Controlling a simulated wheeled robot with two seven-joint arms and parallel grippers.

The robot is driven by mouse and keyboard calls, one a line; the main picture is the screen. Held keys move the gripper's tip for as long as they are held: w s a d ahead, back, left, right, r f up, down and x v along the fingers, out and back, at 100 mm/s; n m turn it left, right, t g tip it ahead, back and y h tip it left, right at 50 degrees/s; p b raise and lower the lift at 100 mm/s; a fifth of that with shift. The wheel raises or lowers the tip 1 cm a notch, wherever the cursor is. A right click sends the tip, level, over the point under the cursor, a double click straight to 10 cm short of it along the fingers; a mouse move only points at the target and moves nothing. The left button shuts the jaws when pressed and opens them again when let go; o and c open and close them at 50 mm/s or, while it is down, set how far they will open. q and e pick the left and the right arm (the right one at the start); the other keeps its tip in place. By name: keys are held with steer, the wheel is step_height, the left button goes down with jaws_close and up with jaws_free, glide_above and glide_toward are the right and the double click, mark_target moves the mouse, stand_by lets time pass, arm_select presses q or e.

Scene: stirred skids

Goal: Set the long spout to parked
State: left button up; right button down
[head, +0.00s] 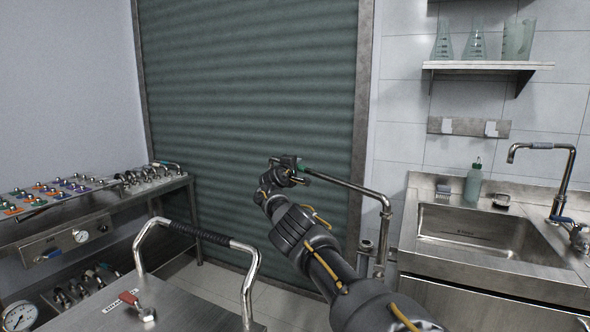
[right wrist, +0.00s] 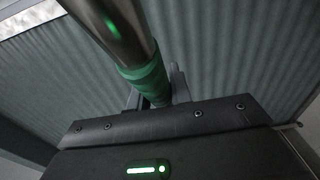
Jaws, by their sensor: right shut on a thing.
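The long spout (head: 348,184) is a thin metal pipe that rises from a post beside the sink and bends to run left in front of the green shutter. My right gripper (head: 290,167) is at its far left end, shut on it. In the right wrist view, the spout (right wrist: 115,28) comes down from the top to a green sleeve (right wrist: 146,78). The fingers of my right gripper (right wrist: 156,92) are on either side of that sleeve. My left gripper is not in view.
A steel sink (head: 485,233) with its own faucet (head: 571,180) stands at the right, with a green bottle (head: 474,183) on its ledge. A metal cart (head: 185,305) with a raised handle is at the front left. A bench (head: 70,210) with valves lines the left wall.

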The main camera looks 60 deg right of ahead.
steer(key=shift+s+d, duration=0.1)
steer(key=c, duration=1.3)
jaws_free()
steer(key=shift+s, duration=0.2)
steer(key=shift+o, duration=0.2)
steer(key=shift+w, duration=0.1)
